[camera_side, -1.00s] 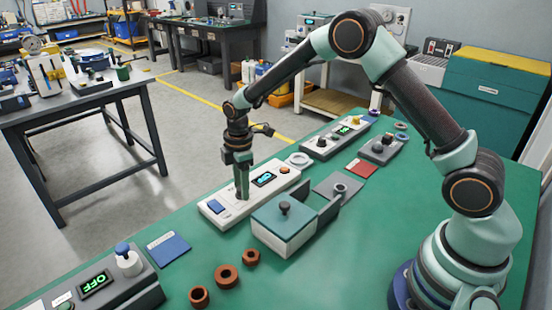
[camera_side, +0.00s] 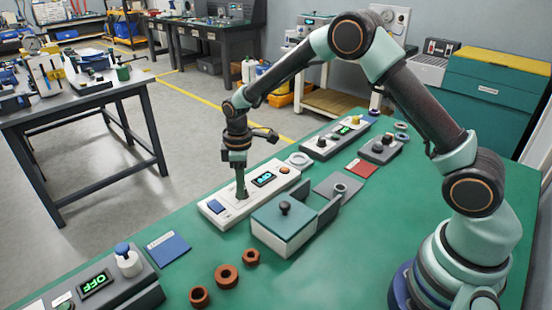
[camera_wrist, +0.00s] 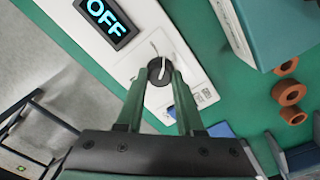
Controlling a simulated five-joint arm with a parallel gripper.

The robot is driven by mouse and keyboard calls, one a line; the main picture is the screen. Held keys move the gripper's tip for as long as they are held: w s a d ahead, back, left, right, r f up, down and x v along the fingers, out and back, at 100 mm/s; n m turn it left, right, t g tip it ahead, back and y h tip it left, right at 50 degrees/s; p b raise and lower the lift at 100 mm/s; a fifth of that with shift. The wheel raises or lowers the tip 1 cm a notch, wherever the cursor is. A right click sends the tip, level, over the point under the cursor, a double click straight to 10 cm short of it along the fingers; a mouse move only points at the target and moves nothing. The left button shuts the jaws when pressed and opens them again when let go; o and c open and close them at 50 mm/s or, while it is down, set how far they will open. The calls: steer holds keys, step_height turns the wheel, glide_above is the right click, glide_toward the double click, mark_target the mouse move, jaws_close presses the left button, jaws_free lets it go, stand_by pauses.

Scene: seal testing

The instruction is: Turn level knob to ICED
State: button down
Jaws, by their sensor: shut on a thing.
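A white panel (camera_side: 256,193) stands on the green table, with a lit display (camera_side: 264,179). In the wrist view the display (camera_wrist: 105,17) reads OFF in pale cyan letters. A dark round knob (camera_wrist: 157,72) with a white line across its top sits on the panel below the display. My gripper (camera_side: 241,195) points straight down over the panel. In the wrist view its two green fingers (camera_wrist: 161,76) are shut on the dark knob from both sides. In the side view the fingers hide the knob. The small print beside the knob is not legible.
Brown rings (camera_side: 226,276) and a blue card (camera_side: 168,247) lie nearby. Another unit (camera_side: 97,285) showing OFF is at the front left.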

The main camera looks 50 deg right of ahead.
steer(key=m, duration=0.5)
steer(key=shift+a+m, duration=0.1)
steer(key=shift+m, duration=0.2)
steer(key=m, duration=1.3)
steer(key=shift+g, duration=0.3)
steer(key=shift+m, duration=0.3)
steer(key=c, duration=0.5)
jaws_free()
steer(key=shift+c, duration=0.2)
